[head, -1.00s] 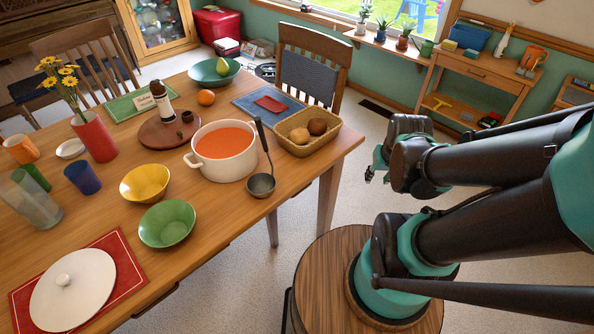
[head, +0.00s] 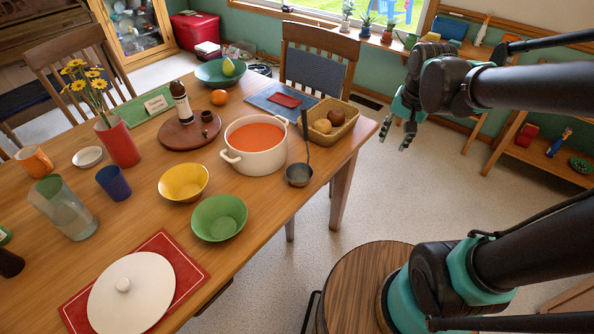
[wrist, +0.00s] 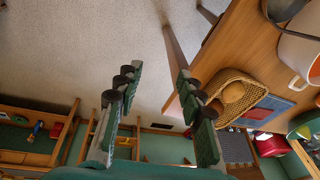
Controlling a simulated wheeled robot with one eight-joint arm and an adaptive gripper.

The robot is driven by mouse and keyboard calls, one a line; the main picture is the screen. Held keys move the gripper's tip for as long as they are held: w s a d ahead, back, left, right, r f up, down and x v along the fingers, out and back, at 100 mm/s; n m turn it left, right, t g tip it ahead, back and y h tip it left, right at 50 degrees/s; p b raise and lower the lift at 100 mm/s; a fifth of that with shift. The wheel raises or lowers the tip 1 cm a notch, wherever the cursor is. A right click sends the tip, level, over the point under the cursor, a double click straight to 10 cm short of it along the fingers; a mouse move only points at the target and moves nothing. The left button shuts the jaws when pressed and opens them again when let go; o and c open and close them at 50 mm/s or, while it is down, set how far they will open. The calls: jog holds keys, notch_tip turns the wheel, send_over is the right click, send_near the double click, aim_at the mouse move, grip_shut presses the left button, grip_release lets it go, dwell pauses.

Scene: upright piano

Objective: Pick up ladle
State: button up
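The ladle (head: 299,174) has a grey bowl and a long dark handle. In the wrist view the ladle bowl (wrist: 285,8) is partly cut off at the top right. My gripper (head: 396,137) is in the air beyond the table's right edge, to the right of and apart from the ladle. Its fingers (wrist: 155,100) are spread apart with nothing between them in the wrist view.
A wicker basket (head: 348,128) with rolls stands close behind the ladle. Green (head: 219,218) and yellow (head: 183,183) bowls sit left of it. A chair (head: 318,68) is at the table's far side. Open floor lies right of the table.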

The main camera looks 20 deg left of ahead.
jog(key=a+r+m+g, duration=0.1)
jog(key=a+r+m, duration=0.1)
jog(key=a+r, duration=1.05)
notch_tip(320, 180, up, 6)
jog(key=m+g, duration=0.1)
jog(key=m, duration=0.1)
send_over(304, 125)
jog(key=shift+h, duration=0.3)
jog(key=f, duration=1.6)
jog(key=shift+w+a+f, duration=0.15)
jog(key=shift+w+f, duration=0.1)
jog(key=shift+f, duration=0.15)
grip_shut()
